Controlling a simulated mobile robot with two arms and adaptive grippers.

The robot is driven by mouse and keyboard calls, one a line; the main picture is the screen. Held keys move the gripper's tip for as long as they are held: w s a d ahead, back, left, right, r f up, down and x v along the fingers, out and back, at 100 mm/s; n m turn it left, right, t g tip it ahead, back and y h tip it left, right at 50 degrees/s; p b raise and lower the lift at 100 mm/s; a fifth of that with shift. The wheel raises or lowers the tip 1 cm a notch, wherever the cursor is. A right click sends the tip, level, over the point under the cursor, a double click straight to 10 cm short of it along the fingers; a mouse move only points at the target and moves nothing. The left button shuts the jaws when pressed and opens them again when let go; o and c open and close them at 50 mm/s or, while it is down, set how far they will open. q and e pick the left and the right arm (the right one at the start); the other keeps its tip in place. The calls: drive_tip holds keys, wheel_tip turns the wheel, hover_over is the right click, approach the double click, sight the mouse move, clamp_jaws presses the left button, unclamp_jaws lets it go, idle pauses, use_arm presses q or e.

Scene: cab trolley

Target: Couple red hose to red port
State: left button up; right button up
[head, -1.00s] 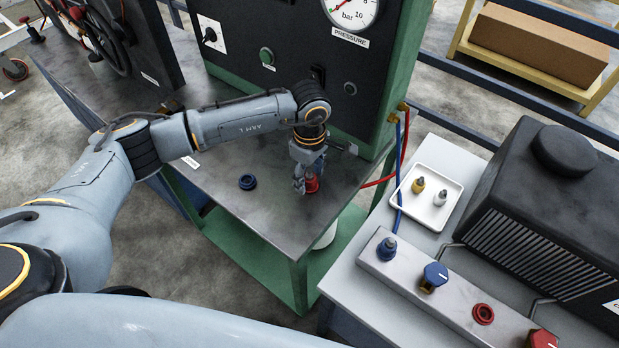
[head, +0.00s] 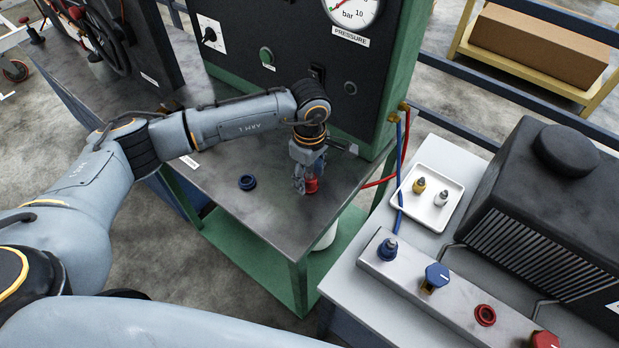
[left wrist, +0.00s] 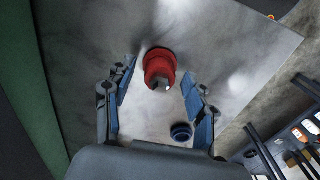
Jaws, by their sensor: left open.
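My left gripper (head: 306,186) points down over the metal bench top. In the left wrist view its two blue fingers (left wrist: 160,92) stand apart on either side of a red hose coupling (left wrist: 159,68), with a gap on each side. The coupling (head: 312,185) stands on the bench and is partly hidden by the gripper in the head view. The red hose (head: 380,181) runs from a brass fitting on the green panel towards it. The red port (head: 484,315) is a red ring on the grey manifold (head: 410,303) at the right. My right gripper is out of view.
A blue ring (head: 247,182) lies on the bench left of the gripper. A blue hose is plugged into the manifold by a blue knob (head: 436,277). A white tray (head: 416,212) with yellow and white fittings stands beside it. The green pressure panel rises behind the gripper.

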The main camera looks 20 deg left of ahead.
sight(310, 172)
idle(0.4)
use_arm(q)
clamp_jaws()
drive_tip(key=shift+r, duration=0.15)
drive_tip(key=shift+w+r, duration=0.1)
drive_tip(key=shift+r, duration=0.8)
drive_tip(key=shift+r+p, duration=0.9)
drive_tip(key=shift+r, duration=1.05)
